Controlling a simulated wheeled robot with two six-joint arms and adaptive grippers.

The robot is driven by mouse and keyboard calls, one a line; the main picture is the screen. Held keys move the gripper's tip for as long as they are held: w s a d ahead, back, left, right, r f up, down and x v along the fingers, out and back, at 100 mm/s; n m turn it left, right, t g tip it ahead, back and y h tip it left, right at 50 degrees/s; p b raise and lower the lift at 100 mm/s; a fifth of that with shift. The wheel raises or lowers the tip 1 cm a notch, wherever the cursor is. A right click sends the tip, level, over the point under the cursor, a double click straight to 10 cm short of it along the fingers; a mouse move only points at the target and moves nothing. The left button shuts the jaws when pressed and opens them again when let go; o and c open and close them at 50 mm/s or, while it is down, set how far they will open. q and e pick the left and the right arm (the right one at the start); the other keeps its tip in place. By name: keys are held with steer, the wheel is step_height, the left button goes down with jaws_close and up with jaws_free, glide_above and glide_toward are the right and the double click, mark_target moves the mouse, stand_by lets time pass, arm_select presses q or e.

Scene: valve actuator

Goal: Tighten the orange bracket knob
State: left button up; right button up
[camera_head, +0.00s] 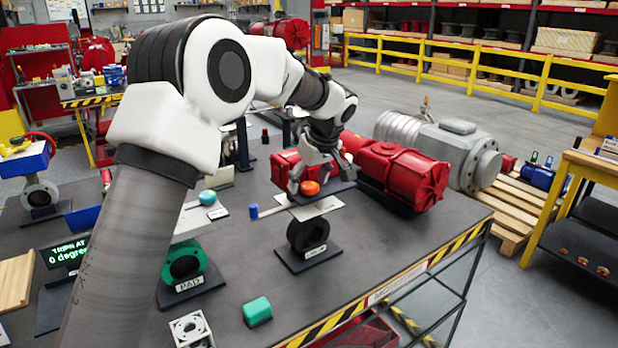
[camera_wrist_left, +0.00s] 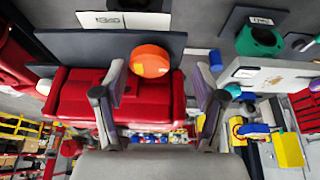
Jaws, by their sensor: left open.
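The orange knob (camera_head: 310,188) sits on a grey bracket plate (camera_head: 316,207) above a black ring-shaped valve body (camera_head: 308,235). In the left wrist view the same knob (camera_wrist_left: 150,61) is a round orange disc, just beyond the fingertips and left of the middle of the gap. My left gripper (camera_head: 309,179) reaches down over the bracket from above. In the left wrist view its two fingers (camera_wrist_left: 159,78) are spread wide with nothing held between them. Whether a finger touches the knob cannot be told. My right gripper is out of view.
A teal knob (camera_head: 207,197) tops a plate over a green valve body (camera_head: 184,265) at left. A blue cylinder (camera_head: 253,211) stands nearby. A green block (camera_head: 257,311) lies near the striped front edge.

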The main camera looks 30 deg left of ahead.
arm_select(q)
steer(key=shift+w+f, duration=0.9)
steer(key=shift+w, duration=0.25)
steer(key=shift+s+r, duration=0.35)
steer(key=shift+s, duration=0.15)
steer(key=c, duration=0.3)
steer(key=shift+s+r, duration=0.15)
steer(key=shift+s, duration=0.1)
steer(key=c, duration=0.6)
steer(key=shift+w+d, duration=0.1)
steer(key=shift+w, duration=0.05)
steer(key=shift+c, duration=1.2)
steer(key=shift+f+m, duration=0.2)
steer(key=shift+m, duration=0.1)
steer(key=shift+m+t+h, duration=0.3)
steer(key=shift+m, duration=0.5)
steer(key=shift+s+a+m+t+h, duration=0.15)
steer(key=shift+m+t+h, duration=0.1)
steer(key=shift+m, duration=0.7)
steer(key=shift+s+a+m+t+h, duration=0.15)
steer(key=shift+m+t, duration=0.1)
steer(key=shift+m, duration=0.7)
steer(key=shift+d, duration=0.1)
